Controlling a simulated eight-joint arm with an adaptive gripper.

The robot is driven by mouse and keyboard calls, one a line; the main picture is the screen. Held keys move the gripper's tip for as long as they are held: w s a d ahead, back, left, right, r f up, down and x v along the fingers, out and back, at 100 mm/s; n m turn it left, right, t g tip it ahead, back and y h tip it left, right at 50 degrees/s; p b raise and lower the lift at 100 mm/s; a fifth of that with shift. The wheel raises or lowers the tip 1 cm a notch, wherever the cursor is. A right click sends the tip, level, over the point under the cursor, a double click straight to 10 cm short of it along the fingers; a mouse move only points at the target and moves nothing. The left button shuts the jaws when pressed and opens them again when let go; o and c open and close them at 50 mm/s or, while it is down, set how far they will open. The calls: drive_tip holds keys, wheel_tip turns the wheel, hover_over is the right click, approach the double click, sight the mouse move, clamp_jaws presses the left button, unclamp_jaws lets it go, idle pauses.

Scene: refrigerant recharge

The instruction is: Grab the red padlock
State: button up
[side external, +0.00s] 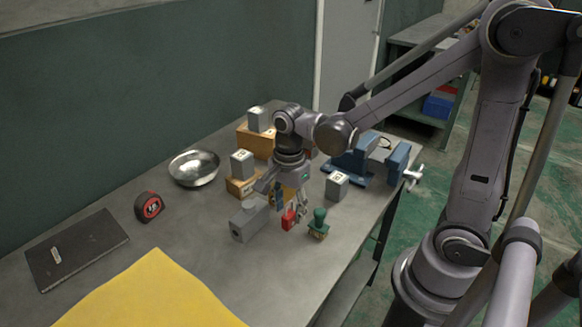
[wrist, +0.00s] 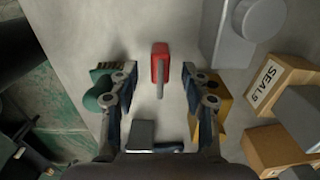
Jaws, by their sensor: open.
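The red padlock (side external: 288,219) stands on the grey workbench under my gripper (side external: 283,200) in the side view. In the wrist view the padlock (wrist: 160,62) shows its red body at the top and its grey shackle pointing toward my palm. My gripper (wrist: 159,72) is open and empty, with one finger to each side of the padlock in the picture. The padlock appears centred between the fingers, with no visible contact. The exact height of the fingertips above the bench is hard to tell.
A green-handled stamp (side external: 319,222) is close by on the right, and a grey block with a round cap (side external: 248,220) on the left. Wooden boxes, one labelled SEALS (wrist: 278,84), stand near. A blue vise (side external: 355,160) is behind. A metal bowl (side external: 194,168) and tape measure (side external: 149,206) lie farther left.

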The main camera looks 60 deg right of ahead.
sight(289, 214)
drive_tip(key=shift+f, duration=1.5)
clamp_jaws()
drive_tip(key=shift+r, duration=0.15)
